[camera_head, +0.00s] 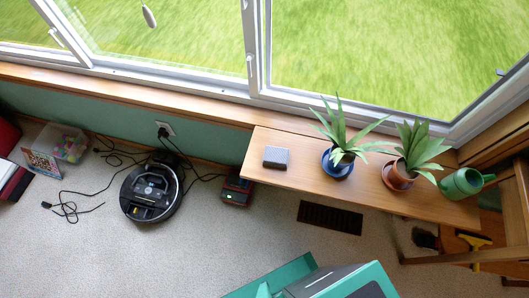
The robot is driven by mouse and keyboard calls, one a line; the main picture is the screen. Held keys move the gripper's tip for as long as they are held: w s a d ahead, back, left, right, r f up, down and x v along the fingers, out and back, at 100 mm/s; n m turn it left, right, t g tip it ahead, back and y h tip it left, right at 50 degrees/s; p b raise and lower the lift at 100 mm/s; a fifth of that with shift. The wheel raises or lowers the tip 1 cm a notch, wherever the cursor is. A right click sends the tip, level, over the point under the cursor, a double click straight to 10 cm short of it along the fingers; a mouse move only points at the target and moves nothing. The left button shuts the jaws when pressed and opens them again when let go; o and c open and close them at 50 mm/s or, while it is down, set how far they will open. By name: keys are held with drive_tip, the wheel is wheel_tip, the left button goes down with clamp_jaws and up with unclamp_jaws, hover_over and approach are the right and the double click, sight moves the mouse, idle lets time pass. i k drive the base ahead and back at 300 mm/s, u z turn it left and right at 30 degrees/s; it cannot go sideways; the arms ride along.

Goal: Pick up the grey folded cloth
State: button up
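A small grey, block-shaped item (276,156), which looks like the grey folded cloth, lies flat on the left end of the wooden shelf (330,185) under the window. It has darker sides and nothing covers it. My gripper is not in view. Teal and dark parts of my own body show at the bottom middle, apart from the shelf and the cloth.
Two potted plants stand to the right, one in a blue pot (338,164), one in a brown pot (400,176). A green watering can (462,183) is beyond. A black robot vacuum (151,190) and cables lie on the carpet. The shelf around the cloth is clear.

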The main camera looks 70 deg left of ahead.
sight(273, 156)
drive_tip(key=u, duration=0.05)
drive_tip(key=k, duration=0.8)
drive_tip(key=u, duration=1.1)
drive_tip(key=i, duration=0.5)
drive_tip(key=z, duration=0.05)
